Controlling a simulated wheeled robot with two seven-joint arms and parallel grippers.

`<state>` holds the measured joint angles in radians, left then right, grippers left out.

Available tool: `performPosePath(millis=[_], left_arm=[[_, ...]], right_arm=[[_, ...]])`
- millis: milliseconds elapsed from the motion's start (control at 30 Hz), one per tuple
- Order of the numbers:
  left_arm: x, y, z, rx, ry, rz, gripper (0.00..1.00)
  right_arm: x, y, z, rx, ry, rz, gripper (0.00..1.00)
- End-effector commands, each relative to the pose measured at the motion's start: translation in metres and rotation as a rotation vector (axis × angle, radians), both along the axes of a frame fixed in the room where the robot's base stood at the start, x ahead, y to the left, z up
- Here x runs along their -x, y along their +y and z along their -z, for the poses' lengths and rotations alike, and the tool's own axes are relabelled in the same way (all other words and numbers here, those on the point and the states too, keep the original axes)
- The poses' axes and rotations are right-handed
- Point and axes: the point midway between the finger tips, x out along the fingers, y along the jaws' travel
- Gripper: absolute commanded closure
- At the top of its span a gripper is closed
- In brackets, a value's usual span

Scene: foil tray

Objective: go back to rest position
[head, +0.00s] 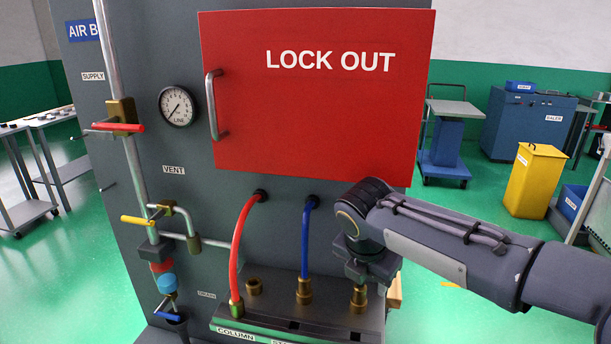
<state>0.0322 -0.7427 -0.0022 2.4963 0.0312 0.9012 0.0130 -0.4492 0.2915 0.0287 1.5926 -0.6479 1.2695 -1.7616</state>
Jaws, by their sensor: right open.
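My right arm comes in from the right edge. Its gripper (366,270) is at the front of the grey panel (330,230), above the right end of the dark fitting block (290,330). The jaws are open, but their tips are mostly hidden by the wrist. A brass fitting (358,298) shows just below the gripper; I cannot tell whether they touch. A red hose (240,245) and a blue hose (306,245) run from the panel to brass fittings left of the gripper. My left gripper is not in view.
The red LOCK OUT door (330,120) is above my right wrist. A pipe with red (118,127), yellow (138,220) and blue (168,315) valve handles stands at left. A yellow bin (535,182) and carts stand behind at right; green floor lies between.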

Motion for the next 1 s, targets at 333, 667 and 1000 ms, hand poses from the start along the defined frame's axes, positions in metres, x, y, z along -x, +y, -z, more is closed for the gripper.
performPosePath(millis=[333, 667, 1000], left_arm=[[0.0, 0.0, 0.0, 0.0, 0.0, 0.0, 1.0], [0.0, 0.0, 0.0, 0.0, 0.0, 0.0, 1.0], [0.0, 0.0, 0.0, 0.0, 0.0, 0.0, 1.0]], right_arm=[[0.148, -0.073, 0.024, -0.683, -0.044, 1.226, 0.5], [0.237, -0.061, 0.069, -1.175, 0.076, 2.223, 0.5], [0.239, -0.059, 0.073, -1.212, 0.122, 2.357, 0.5]])
